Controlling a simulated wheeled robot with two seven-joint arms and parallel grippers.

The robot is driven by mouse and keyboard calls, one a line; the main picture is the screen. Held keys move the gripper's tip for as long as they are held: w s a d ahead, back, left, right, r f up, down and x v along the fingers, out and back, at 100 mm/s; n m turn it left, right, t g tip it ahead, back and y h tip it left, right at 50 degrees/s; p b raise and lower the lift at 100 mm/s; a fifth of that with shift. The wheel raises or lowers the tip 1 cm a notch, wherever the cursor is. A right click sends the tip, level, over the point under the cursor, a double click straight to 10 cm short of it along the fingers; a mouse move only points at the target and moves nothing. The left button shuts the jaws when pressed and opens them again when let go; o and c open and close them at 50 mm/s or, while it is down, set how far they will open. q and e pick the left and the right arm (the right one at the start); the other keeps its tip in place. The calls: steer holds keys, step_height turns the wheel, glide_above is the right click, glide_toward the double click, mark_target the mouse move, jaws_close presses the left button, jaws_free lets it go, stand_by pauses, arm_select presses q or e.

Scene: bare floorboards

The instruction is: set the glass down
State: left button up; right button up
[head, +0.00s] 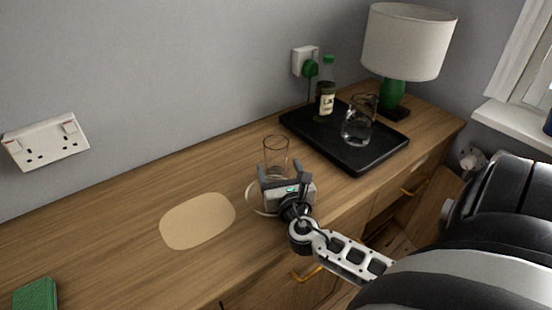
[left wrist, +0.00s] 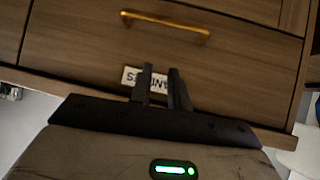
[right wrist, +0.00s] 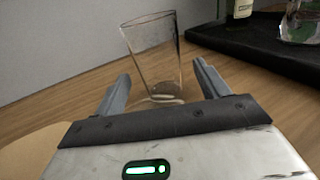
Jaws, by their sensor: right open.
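A clear, empty drinking glass (head: 276,152) stands upright on the wooden desktop, just behind my right gripper (head: 283,176). In the right wrist view the glass (right wrist: 155,58) is ahead of and between the open fingers of the right gripper (right wrist: 163,86), with room on both sides. Its base appears to rest at a pale ring or loop (right wrist: 158,101), partly hidden by the gripper. My left gripper (left wrist: 162,82) shows only in its wrist view, in front of a drawer; its fingers have a narrow, empty gap between them.
A pale oval mat (head: 197,221) lies left of the right gripper. A black tray (head: 357,165) at right holds a green-capped bottle (head: 326,92) and a glass jug (head: 357,127). Behind it stands a lamp (head: 408,42). A green book (head: 36,294) lies at front left.

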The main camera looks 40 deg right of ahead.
steer(key=x, duration=0.5)
steer(key=shift+w+d, duration=0.15)
steer(key=shift+w, duration=0.1)
steer(key=c, duration=1.2)
steer(key=shift+r, duration=0.1)
steer(key=shift+c, duration=0.6)
steer(key=shift+r, duration=0.1)
